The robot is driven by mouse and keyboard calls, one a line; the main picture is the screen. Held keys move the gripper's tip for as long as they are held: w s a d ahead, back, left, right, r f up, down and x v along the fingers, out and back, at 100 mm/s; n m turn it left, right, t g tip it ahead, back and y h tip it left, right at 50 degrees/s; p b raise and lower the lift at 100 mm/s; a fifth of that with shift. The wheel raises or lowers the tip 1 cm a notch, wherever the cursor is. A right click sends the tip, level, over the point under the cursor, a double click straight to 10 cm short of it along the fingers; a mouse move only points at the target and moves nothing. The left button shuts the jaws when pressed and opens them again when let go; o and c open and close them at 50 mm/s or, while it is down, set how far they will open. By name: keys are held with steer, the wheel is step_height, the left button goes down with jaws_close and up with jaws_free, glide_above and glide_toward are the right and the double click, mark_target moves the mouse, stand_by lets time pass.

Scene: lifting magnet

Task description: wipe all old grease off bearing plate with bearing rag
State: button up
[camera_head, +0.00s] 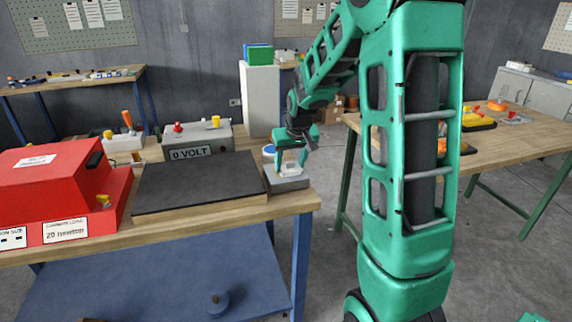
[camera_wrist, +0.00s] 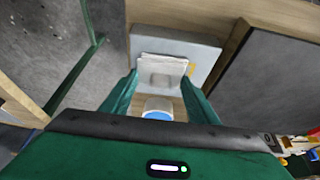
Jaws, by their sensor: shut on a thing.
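My gripper (camera_head: 292,155) is at the right end of the workbench, pointing down, and is shut on a white folded bearing rag (camera_wrist: 162,65). In the wrist view the rag sits between the two green fingers (camera_wrist: 160,76). The bearing plate (camera_head: 287,184) is a grey slab near the bench's right edge, directly under the rag; it also shows in the wrist view (camera_wrist: 202,54). A small yellowish grease patch (camera_wrist: 192,70) shows on the plate beside the rag. The rag hides the plate's middle. Whether the rag touches the plate is hard to tell.
A blue-and-white round tub (camera_head: 268,150) stands just behind the plate. A dark flat slab (camera_head: 200,182) lies close on the left. A red machine (camera_head: 60,190), a grey "0 VOLT" box (camera_head: 195,142) and a white block (camera_head: 260,98) stand farther left and back.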

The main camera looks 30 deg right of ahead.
steer(key=shift+w+a, duration=0.25)
steer(key=shift+a, duration=0.5)
steer(key=shift+w+a, duration=0.2)
steer(key=shift+a, duration=0.5)
steer(key=shift+s+d+f, duration=0.1)
steer(key=shift+s+d, duration=0.15)
steer(key=shift+d, duration=0.55)
steer(key=shift+s+d+f, duration=0.1)
steer(key=shift+s+d, duration=0.15)
steer(key=shift+d, duration=0.5)
steer(key=shift+w+a+r, duration=0.1)
steer(key=shift+w+a, duration=0.1)
steer(key=shift+a, duration=0.65)
steer(key=shift+w+a, duration=0.2)
steer(key=shift+a, duration=0.6)
steer(key=shift+s+d+r, duration=0.1)
steer(key=shift+s+d, duration=0.1)
steer(key=shift+d, duration=0.6)
steer(key=shift+s+d+r, duration=0.1)
steer(key=shift+s+d, duration=0.05)
steer(key=shift+d, duration=0.6)
